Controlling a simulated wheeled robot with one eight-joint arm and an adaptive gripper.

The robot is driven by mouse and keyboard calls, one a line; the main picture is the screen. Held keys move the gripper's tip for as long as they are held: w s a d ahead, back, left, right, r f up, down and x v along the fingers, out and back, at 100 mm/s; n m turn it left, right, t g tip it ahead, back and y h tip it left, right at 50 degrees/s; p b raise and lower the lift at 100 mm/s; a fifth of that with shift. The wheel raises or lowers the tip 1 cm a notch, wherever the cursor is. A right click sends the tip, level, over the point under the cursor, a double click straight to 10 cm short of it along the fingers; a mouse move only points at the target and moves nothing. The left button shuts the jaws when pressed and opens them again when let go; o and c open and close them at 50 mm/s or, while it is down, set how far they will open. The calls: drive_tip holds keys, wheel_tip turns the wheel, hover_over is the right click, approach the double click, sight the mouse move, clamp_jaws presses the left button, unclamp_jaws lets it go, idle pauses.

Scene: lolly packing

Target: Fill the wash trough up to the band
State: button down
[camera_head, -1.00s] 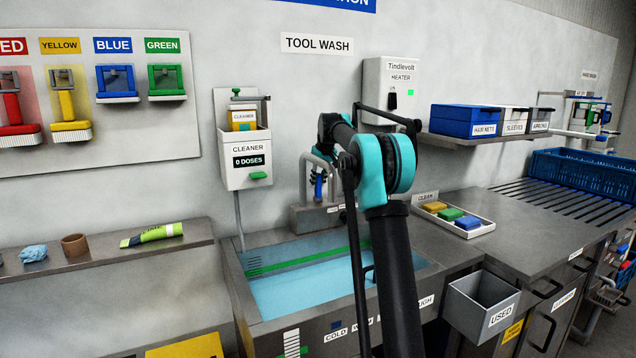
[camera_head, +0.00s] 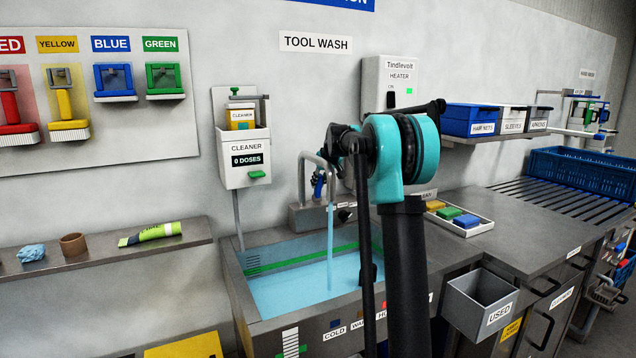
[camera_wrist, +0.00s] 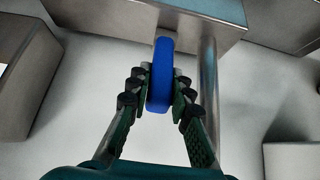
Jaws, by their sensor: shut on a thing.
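The wash trough (camera_head: 240,290) is a steel basin with a green band (camera_head: 300,259) along its inner wall. Pale blue water (camera_head: 290,290) lies in it, its surface appearing below the band at the back. The steel tap (camera_head: 303,172) stands at the trough's rear, and a water stream (camera_head: 330,245) falls from its spout. My gripper (camera_head: 318,186) is beside the tap, partly hidden by my arm. In the wrist view my gripper (camera_wrist: 162,100) is shut on a blue handle (camera_wrist: 161,70), next to a steel pipe (camera_wrist: 209,90).
A cleaner dispenser (camera_head: 246,150) reading 0 DOSES hangs left of the tap. The heater (camera_head: 385,80) is on the wall behind. A tray (camera_head: 470,230) of coloured blocks lies right of the trough. A grey USED bin (camera_head: 480,300) hangs at the counter's front. My arm hides the trough's right part.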

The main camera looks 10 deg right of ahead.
drive_tip(key=c, duration=1.4)
unclamp_jaws()
drive_tip(key=shift+o, duration=0.2)
drive_tip(key=shift+r, duration=0.1)
drive_tip(key=v, duration=1.1)
drive_tip(key=shift+s+r, duration=0.25)
drive_tip(key=shift+r, duration=0.05)
drive_tip(key=shift+d, duration=0.1)
